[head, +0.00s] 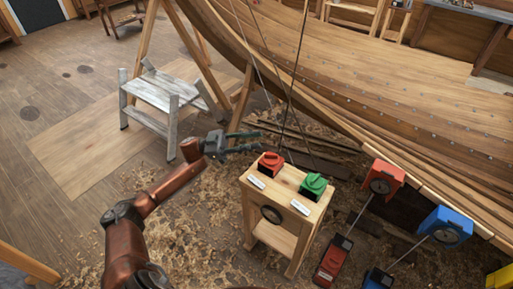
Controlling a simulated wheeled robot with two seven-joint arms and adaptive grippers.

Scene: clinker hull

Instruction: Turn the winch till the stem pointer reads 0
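A small wooden stand (262,233) carries a red device (270,163) and a green device (313,186), each with a pale label in front. Dark lines run from near them up past the hull. I cannot tell which device is the winch. A round dark dial or disc (271,214) is on the stand's front. A red gauge (382,181) and a blue gauge (446,229) stand to the right; their readings are too small to make out. My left gripper (242,142) is left of the red device, apart from it, with fingers spread and empty. My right gripper is out of view.
The planked hull (370,80) fills the upper right, with wooden props on its left. A grey step stool (160,96) stands at the upper left. A red case (332,262) and a blue one sit below the gauges. Shavings litter the floor; the left floor is open.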

